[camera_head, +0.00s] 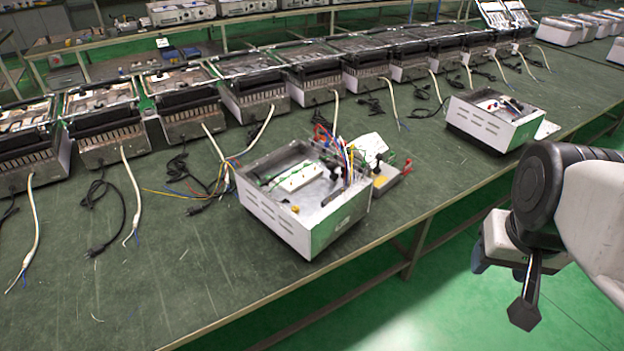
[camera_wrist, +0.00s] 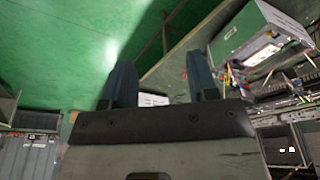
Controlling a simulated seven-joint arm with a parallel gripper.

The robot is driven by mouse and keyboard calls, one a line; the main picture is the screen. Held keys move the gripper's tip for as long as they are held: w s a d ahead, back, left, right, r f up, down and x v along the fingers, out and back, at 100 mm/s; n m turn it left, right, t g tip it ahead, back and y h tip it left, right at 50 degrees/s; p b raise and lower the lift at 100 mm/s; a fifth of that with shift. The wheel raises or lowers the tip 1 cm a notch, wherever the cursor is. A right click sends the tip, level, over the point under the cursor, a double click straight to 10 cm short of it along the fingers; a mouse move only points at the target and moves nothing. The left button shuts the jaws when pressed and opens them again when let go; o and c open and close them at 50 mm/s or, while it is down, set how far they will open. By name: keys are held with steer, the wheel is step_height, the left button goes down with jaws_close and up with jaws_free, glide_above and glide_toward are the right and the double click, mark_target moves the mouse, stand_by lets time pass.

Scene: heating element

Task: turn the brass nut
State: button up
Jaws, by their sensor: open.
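An open white metal box (camera_head: 300,238) stands near the front edge of the green bench, its inside facing up. A small brass-yellow spot (camera_head: 295,209) shows at its front wall; it may be the brass nut, but it is too small to tell. My gripper (camera_head: 500,268) is at the right in the head view, out past the bench's front edge and well apart from the box. In the wrist view my gripper (camera_wrist: 160,75) has its two dark fingers spread with nothing held between them. The nut cannot be made out in the wrist view.
A second open white box (camera_head: 490,122) stands farther right. A row of metal units (camera_head: 255,88) with loose cables lines the back. The bench (camera_head: 170,290) is mostly clear at front left.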

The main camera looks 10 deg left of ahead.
steer(key=w+a, duration=0.4)
steer(key=w, duration=0.3)
steer(key=w+a, duration=0.3)
steer(key=w, duration=0.4)
steer(key=m+g, duration=0.2)
steer(key=g, duration=0.1)
glide_above(295, 208)
step_height(295, 208, down, 27)
steer(key=shift+w+r, duration=0.1)
steer(key=shift+f, duration=3.85)
steer(key=c, duration=0.9)
